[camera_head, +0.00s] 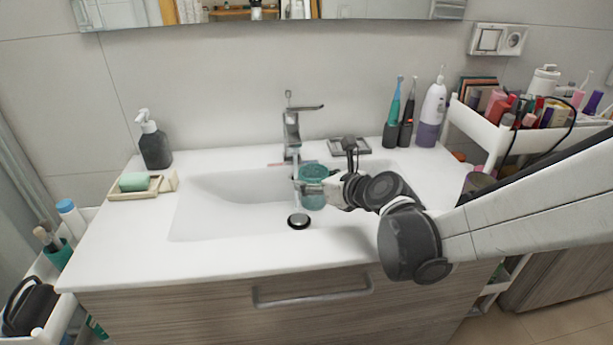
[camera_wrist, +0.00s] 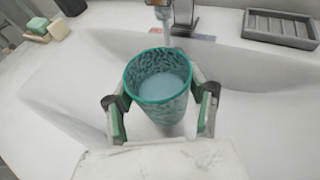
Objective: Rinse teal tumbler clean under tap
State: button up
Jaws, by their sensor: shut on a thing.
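The teal tumbler (camera_head: 313,188) is held above the sink basin, close to the tap. In the wrist view the teal tumbler (camera_wrist: 157,108) is roughly upright with its mouth open, and pale blue liquid seems to be inside. My gripper (camera_head: 306,188) is shut on its sides, with one finger on each side in the wrist view (camera_wrist: 160,118). The chrome tap (camera_head: 292,130) stands behind the basin. A thin stream of water (camera_wrist: 165,32) seems to run from it, just beyond the tumbler's far rim. I cannot clearly tell whether the stream enters the tumbler.
The white sink basin (camera_head: 215,205) has a dark-rimmed drain (camera_head: 298,221). A soap dispenser (camera_head: 154,145) and green soap (camera_head: 134,182) on a tray stand left. A grey soap dish (camera_wrist: 280,27), toothbrushes (camera_head: 407,115) and a purple-white bottle (camera_head: 431,112) stand on the right. The front counter is clear.

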jog(key=shift+s+d+r+p, duration=0.25)
jog(key=shift+s+r+p, duration=0.2)
jog(key=shift+r, duration=0.2)
jog(key=shift+s+d+r+p, duration=0.2)
jog(key=shift+s+r+p, duration=0.25)
jog(key=shift+r, duration=0.15)
